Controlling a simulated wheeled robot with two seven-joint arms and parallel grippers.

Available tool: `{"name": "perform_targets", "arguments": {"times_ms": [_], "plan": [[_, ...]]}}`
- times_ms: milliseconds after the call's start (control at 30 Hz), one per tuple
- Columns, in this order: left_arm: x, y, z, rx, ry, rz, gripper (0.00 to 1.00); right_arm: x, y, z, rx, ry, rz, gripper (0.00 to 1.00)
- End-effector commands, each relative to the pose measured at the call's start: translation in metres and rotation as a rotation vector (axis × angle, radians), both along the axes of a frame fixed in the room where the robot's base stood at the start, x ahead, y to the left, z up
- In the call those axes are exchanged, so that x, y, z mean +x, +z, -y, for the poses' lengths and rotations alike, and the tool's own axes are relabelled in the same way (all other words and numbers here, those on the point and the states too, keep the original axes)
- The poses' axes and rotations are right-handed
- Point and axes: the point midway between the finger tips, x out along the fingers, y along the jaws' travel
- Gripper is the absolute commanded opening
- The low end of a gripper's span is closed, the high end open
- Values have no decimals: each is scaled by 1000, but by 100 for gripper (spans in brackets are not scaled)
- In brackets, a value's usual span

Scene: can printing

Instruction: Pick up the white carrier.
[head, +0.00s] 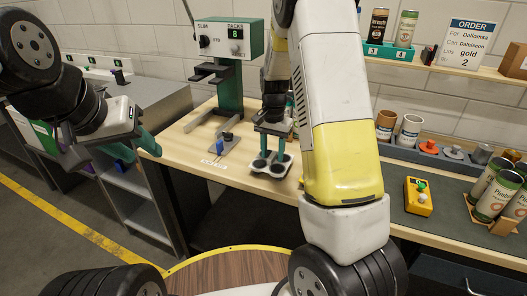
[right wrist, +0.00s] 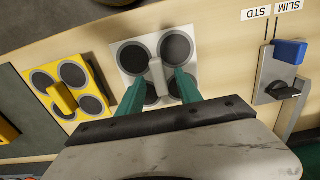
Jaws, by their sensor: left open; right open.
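The white carrier (head: 259,167) lies on the wooden worktop, below my right gripper (head: 274,146) in the head view. In the right wrist view the white carrier (right wrist: 127,52) shows dark round recesses and a raised white middle handle. My right gripper's teal fingers (right wrist: 159,82) are open, one on each side of this handle; I cannot tell whether they touch it. My left gripper (head: 142,153) is open and empty, left of the worktop and well away from the carrier.
A yellow carrier (right wrist: 68,93) lies beside the white one. The slide fixture with a blue block (right wrist: 291,51) and the green machine (head: 229,78) stand on the other side.

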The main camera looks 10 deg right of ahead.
Motion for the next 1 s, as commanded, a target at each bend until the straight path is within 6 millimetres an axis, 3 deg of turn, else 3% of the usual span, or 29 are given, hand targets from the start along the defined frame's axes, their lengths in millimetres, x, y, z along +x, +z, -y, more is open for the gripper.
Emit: {"name": "perform_targets", "arguments": {"times_ms": [33, 200, 233, 667, 967, 1000], "plan": [[0, 0, 0, 0, 0, 0, 41, 0, 0, 0, 0, 0, 0, 36], [0, 0, 0, 0, 0, 0, 41, 0, 0, 0, 0, 0, 0, 3], [0, 0, 0, 0, 0, 0, 41, 0, 0, 0, 0, 0, 0, 0], [0, 0, 0, 0, 0, 0, 41, 1, 4, 0, 0, 1, 2, 0], [0, 0, 0, 0, 0, 0, 41, 1, 37, 0, 2, 1, 5, 0], [0, 0, 0, 0, 0, 0, 41, -6, 38, -3, 1, 2, 0, 0]]}}
